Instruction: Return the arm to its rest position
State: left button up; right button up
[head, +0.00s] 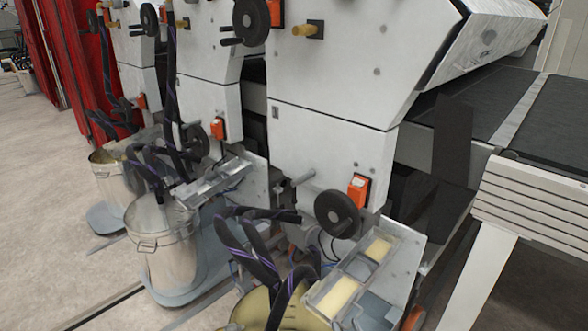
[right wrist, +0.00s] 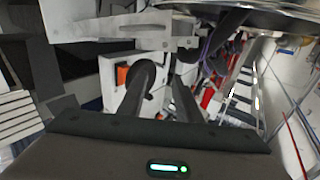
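My right gripper (right wrist: 157,72) shows in the right wrist view. Its two dark fingers stand apart with pale machine surface visible between them, and nothing is held. I cannot make out either gripper clearly in the head view, and my left gripper does not show. The white roller coater (head: 335,155) fills the middle of the head view, with a black handwheel (head: 337,213) and an orange switch (head: 357,188) on its near unit.
Metal buckets (head: 165,255) with black hoses (head: 170,100) stand along the machine. A yellowish bucket (head: 258,310) is at the bottom. A conveyor (head: 555,115) is at the right. Open floor (head: 45,200) lies at the left. A metal part (right wrist: 110,28) is beyond the fingers in the wrist view.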

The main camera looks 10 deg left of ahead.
jog(key=s+d+f+g+h+p, duration=0.1)
jog(key=s+d+f+g+p, duration=0.15)
jog(key=s+f+p, duration=0.35)
jog(key=s+d+f+g+h+p, duration=0.15)
jog(key=s+f+g, duration=0.25)
jog(key=f, duration=0.5)
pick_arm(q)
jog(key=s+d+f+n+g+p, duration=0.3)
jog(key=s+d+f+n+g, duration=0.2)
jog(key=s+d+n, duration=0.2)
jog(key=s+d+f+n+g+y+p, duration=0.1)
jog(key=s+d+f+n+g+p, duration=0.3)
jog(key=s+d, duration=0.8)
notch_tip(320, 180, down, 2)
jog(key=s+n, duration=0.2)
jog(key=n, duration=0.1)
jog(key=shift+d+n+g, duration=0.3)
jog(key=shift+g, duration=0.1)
pick_arm(e)
jog(key=s+d+f+g+h, duration=0.1)
jog(key=s+d+f+g, duration=0.1)
jog(key=s+f, duration=0.3)
jog(key=s+d+f+m+g, duration=0.1)
jog(key=s+d+f+g, duration=0.2)
jog(key=s, duration=1.1)
jog(key=shift+d+f+g+h, duration=0.35)
jog(key=shift+d+f, duration=0.55)
jog(key=shift+d, duration=0.25)
